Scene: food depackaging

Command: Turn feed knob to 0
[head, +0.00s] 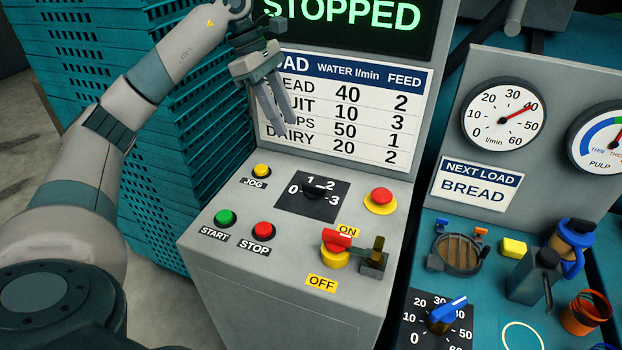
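The feed knob (313,192) is a small black knob on a black square plate (290,204) marked 0, 1, 2 and 3, on the sloping top of the grey console. The knob is dark against its plate, and I cannot tell clearly which number it points to. My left gripper (277,129) hangs in front of the load chart, above and to the left of the knob. Its two fingers point down, apart, with nothing visible between them. It does not touch the knob. My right gripper is out of view.
Around the knob are a yellow JOG button (261,170), green START (225,217), red STOP (263,230), a red-and-yellow button (381,198) and a red ON/OFF handle (337,240). The screen (345,22) reads STOPPED. Teal stacked crates (160,190) stand left.

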